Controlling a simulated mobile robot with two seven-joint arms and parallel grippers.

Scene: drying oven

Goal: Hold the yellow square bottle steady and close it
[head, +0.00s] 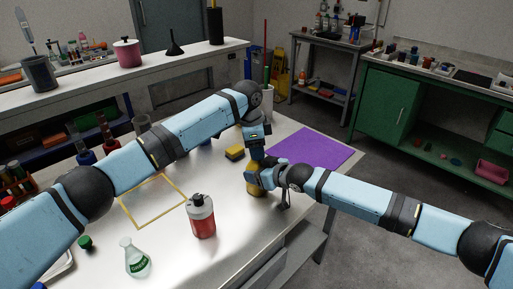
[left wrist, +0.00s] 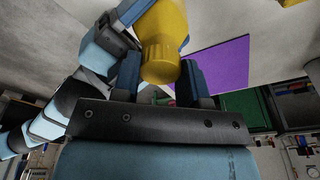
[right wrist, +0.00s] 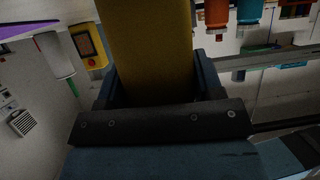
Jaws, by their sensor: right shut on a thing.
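The yellow bottle (head: 256,188) stands near the right edge of the white table. My right gripper (head: 268,176) is shut on its body from the right; the yellow body fills the space between the fingers in the right wrist view (right wrist: 148,50). My left gripper (head: 257,152) points down just above the bottle. In the left wrist view, a ribbed yellow cap (left wrist: 160,58) lies between my left fingers, in line with the bottle body. A finger is close on each side of the cap, but contact is unclear. The seam between cap and bottle is hidden.
A red-filled bottle (head: 202,218), a glass flask (head: 134,260) and a yellow square frame (head: 133,215) are on the left. The table front between red bottle and grippers is clear.

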